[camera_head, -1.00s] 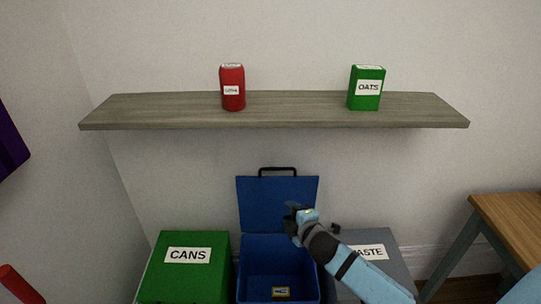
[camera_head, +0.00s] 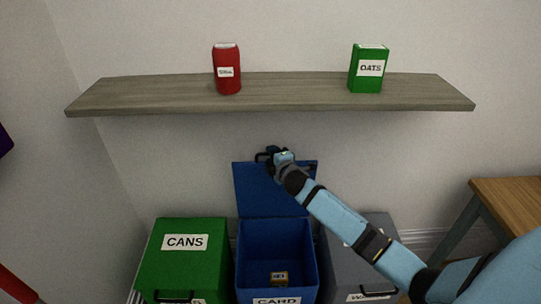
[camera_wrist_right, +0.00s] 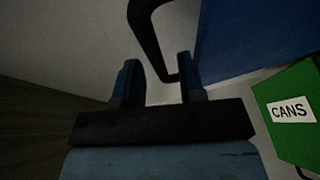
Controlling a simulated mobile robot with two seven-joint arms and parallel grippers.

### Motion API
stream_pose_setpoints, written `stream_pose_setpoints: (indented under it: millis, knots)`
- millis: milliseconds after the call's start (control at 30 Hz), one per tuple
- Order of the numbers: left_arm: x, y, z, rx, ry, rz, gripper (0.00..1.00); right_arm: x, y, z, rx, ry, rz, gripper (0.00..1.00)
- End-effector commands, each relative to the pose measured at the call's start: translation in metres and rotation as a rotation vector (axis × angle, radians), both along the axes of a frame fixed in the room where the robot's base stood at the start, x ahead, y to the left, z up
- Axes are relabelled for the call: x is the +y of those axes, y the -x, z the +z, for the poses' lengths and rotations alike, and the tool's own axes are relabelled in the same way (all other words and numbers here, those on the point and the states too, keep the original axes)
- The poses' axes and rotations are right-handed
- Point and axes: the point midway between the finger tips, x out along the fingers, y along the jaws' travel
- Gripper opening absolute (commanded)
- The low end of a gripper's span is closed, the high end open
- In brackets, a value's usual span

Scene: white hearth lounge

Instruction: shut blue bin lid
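The blue bin (camera_head: 302,262), labelled CARD, stands between two other bins. Its blue lid (camera_head: 254,190) is raised upright behind the opening, and it fills part of the upper right of the wrist view (camera_wrist_right: 255,35). The lid's black handle (camera_head: 260,157) is at its top edge, partly hidden by my right gripper (camera_head: 272,153). In the wrist view the handle (camera_wrist_right: 148,38) reaches down to between the fingertips of my right gripper (camera_wrist_right: 160,78), which are apart. I cannot tell whether they touch it. My left gripper is not in view.
A small yellowish box (camera_head: 279,279) lies inside the blue bin. A green CANS bin (camera_head: 190,268) stands left, a grey bin (camera_head: 365,275) right. A shelf (camera_head: 300,87) above holds a red can (camera_head: 227,72) and a green OATS box (camera_head: 367,70). A wooden table (camera_head: 515,205) is at right.

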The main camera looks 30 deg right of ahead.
Motion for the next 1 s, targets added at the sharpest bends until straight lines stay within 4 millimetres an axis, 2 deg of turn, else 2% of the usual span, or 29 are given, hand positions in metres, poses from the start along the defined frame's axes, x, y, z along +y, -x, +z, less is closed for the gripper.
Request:
stream_pose_setpoints:
  millis: [167, 467, 533, 633, 1000]
  knots:
    - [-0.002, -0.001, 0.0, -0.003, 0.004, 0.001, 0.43, -0.002, -0.014, -0.003, 0.001, 0.0, 0.0, 0.37]
    - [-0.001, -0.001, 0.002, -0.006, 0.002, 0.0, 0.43, -0.002, -0.017, -0.003, 0.0, 0.0, 0.001, 0.37]
    - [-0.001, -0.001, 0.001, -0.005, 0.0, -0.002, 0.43, -0.002, -0.017, -0.003, 0.0, 0.0, 0.001, 0.25]
    - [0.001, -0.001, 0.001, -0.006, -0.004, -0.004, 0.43, -0.002, -0.017, -0.003, 0.0, -0.001, 0.001, 0.02]
    - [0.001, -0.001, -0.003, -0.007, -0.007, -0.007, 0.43, -0.003, -0.018, -0.004, -0.006, 0.003, 0.001, 0.0]
